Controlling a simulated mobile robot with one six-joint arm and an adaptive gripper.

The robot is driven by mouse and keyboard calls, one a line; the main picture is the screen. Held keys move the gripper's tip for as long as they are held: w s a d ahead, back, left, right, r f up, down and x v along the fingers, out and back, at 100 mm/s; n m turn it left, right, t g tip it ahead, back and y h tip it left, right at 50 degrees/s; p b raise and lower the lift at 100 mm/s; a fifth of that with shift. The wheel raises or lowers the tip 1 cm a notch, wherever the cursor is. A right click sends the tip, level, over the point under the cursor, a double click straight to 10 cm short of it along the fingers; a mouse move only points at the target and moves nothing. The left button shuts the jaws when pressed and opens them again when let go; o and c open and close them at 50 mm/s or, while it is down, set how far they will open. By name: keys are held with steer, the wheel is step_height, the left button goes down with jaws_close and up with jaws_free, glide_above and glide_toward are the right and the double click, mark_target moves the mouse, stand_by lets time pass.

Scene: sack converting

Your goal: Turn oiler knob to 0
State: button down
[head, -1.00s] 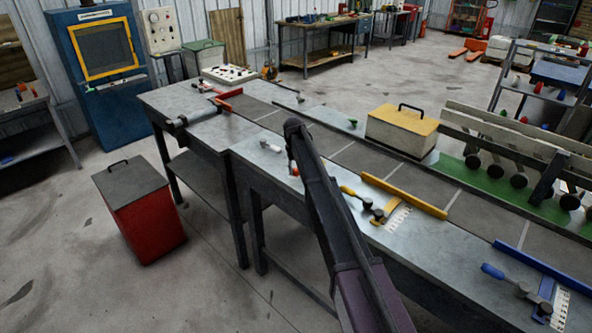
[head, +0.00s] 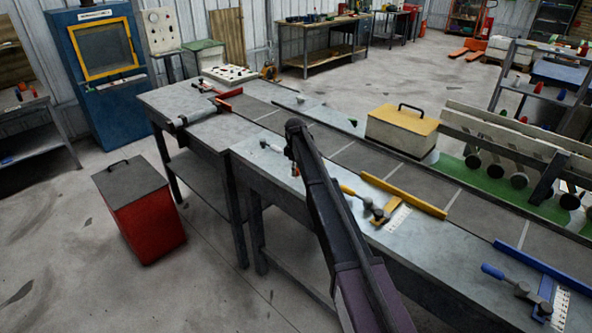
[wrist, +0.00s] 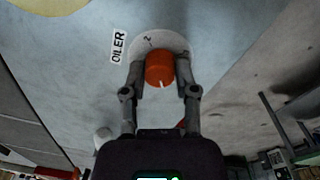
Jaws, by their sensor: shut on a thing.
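The oiler knob (wrist: 160,68) is a round orange-red knob in the wrist view, with a short white pointer line on its lower part. It sits on a pale round dial plate (wrist: 143,45), which has small dark marks above the knob; part of the plate is hidden by the knob and fingers. A white label (wrist: 119,45) reading OILER is left of the plate. My gripper (wrist: 161,75) is shut on the knob, one finger at each side. In the head view my arm mostly hides the gripper and the knob.
A red bin (head: 140,210) stands on the floor at left. The floor in front of the bench is clear.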

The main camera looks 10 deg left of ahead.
steer(key=shift+s+n, duration=0.2)
steer(key=shift+n, duration=0.9)
steer(key=shift+c, duration=1.9)
jaws_free()
steer(key=shift+w, duration=0.1)
